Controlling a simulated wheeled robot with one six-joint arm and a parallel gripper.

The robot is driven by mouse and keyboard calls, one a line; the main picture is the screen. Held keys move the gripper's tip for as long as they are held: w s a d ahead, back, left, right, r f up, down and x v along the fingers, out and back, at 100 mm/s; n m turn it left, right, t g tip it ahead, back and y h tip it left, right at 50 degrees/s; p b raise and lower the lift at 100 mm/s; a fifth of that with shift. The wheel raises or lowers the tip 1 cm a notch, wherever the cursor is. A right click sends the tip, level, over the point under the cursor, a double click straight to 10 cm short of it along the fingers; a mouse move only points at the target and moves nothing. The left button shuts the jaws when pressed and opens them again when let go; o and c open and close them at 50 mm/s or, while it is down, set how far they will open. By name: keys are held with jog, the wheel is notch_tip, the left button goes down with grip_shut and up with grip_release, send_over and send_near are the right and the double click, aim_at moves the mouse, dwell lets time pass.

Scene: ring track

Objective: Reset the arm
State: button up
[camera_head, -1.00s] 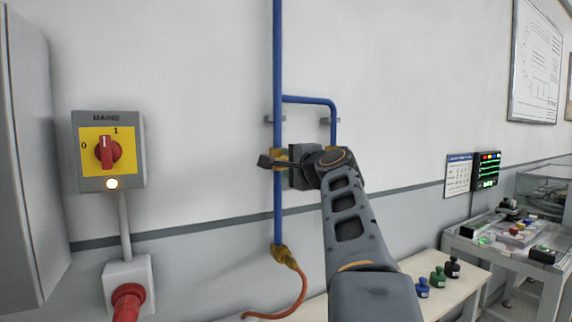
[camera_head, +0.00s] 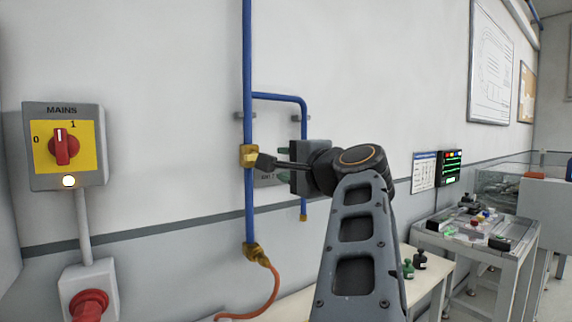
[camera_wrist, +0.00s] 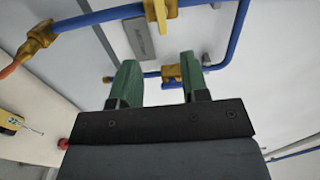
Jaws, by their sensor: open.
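My gripper (camera_head: 280,164) is at the end of my raised arm, in front of the wall and just right of the blue pipe (camera_head: 249,60) in the head view. In the wrist view its two green fingers (camera_wrist: 158,80) are spread apart with nothing between them. A brass valve (camera_head: 249,156) sits on the upright pipe, left of my gripper; a brass fitting also shows at the top of the wrist view (camera_wrist: 160,10). The fingers look clear of it. Another brass fitting (camera_wrist: 172,75) lies beyond the fingers. My gripper's body hides part of the branch pipe (camera_head: 280,97).
A MAINS switch box (camera_head: 65,145) with a red knob is on the left wall, above a red-plugged socket (camera_head: 90,300). An orange hose (camera_head: 268,295) hangs from the pipe's lower fitting. A bench (camera_head: 470,235) with small devices stands at right.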

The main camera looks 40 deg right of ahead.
dwell(0.4)
jog(key=w+a+f+n+g+y+p, duration=0.45)
jog(key=a+f+n+g+p, duration=0.45)
jog(key=a+f, duration=0.4)
jog(key=s+a+f+n+g+h+p, duration=0.1)
jog(key=s+a+f+n+g+p, duration=0.1)
jog(key=f, duration=0.5)
jog(key=s+a+f+n+g+h+p, duration=0.1)
jog(key=s+a+f+n+g+p, duration=0.2)
jog(key=s+a+f+n+p, duration=0.2)
notch_tip(320, 180, down, 3)
jog(key=s+a+n, duration=0.1)
jog(key=n, duration=0.2)
jog(key=shift+s+r+n, duration=0.2)
jog(key=shift+s+n, duration=0.1)
